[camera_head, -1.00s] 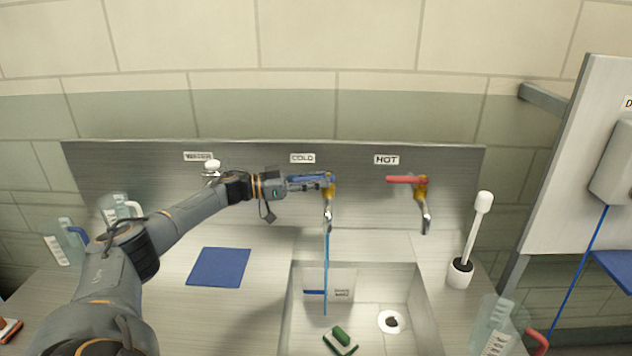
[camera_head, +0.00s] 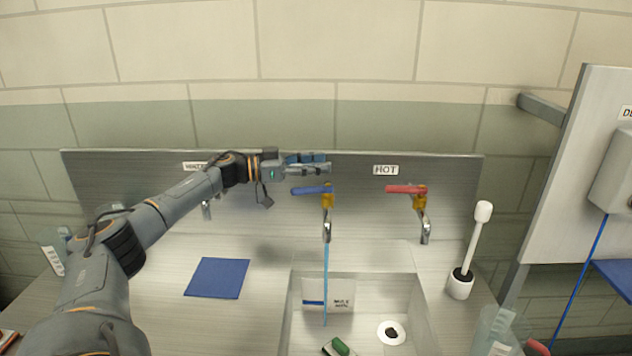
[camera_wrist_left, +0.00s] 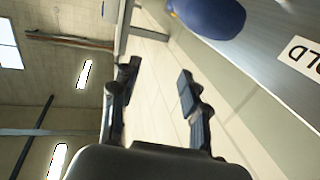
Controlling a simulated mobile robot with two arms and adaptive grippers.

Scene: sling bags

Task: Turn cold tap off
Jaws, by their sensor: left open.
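The cold tap has a blue lever (camera_head: 311,190) on a brass body (camera_head: 327,201), with a spout (camera_head: 326,231) below. The lever points left, and a blue stream of water (camera_head: 326,275) runs from the spout into the sink. My left gripper (camera_head: 328,165) is above the lever, apart from it, with its fingers pointing right. In the left wrist view the gripper (camera_wrist_left: 158,88) is open with nothing between its fingers. The blue lever (camera_wrist_left: 212,14) shows at the top of that view, outside the fingers. The COLD label is hidden behind the gripper in the head view. My right gripper is not in view.
The hot tap with a red lever (camera_head: 405,189) is to the right. The sink (camera_head: 290,320) holds a white box (camera_head: 328,294) and a green sponge (camera_head: 340,346). A blue cloth (camera_head: 217,278) lies left. A white brush (camera_head: 468,250) stands right.

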